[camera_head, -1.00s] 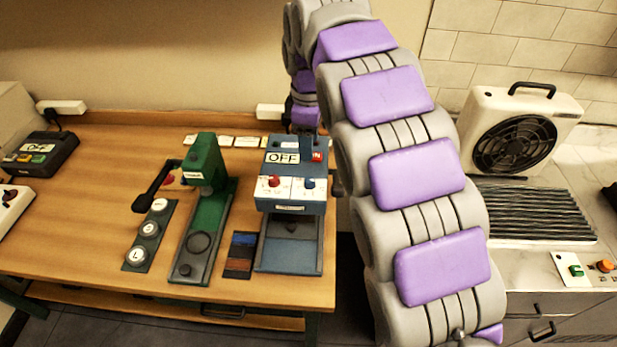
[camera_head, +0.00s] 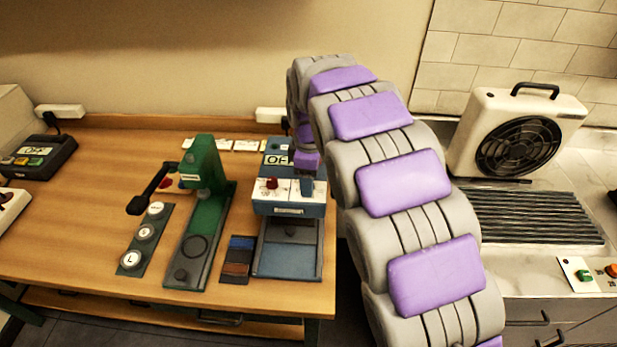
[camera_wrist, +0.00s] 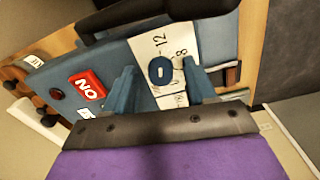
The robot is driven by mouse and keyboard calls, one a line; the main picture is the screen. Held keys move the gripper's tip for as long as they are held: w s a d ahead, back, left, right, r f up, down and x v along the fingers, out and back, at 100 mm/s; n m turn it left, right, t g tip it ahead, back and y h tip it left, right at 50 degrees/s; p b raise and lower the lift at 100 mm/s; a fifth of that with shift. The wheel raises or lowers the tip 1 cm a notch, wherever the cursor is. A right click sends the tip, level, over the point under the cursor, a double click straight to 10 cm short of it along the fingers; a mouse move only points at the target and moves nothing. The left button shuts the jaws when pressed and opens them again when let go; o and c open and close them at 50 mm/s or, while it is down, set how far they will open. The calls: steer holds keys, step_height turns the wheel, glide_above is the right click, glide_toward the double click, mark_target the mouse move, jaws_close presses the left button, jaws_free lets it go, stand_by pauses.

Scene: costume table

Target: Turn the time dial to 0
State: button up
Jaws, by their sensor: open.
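The blue heat press (camera_head: 290,208) stands at the right end of the wooden table. Its front panel carries a red dial (camera_head: 271,184) on the left. In the wrist view a dark blue dial (camera_wrist: 159,71) sits on a white numbered scale; 12 and 8 are legible, but its setting is not clear. I take this as the time dial. My gripper (camera_wrist: 158,78) is open, with one finger on each side of the blue dial; whether they touch it I cannot tell.
A red ON switch (camera_wrist: 87,86) is close to my left finger in the wrist view. A green press (camera_head: 205,195) with a black lever stands to the left. A white fan (camera_head: 520,125) stands on the right counter. My arm hides the gap between table and counter.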

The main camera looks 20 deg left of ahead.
steer(key=shift+c, duration=0.4)
steer(key=shift+a, duration=0.15)
jaws_close()
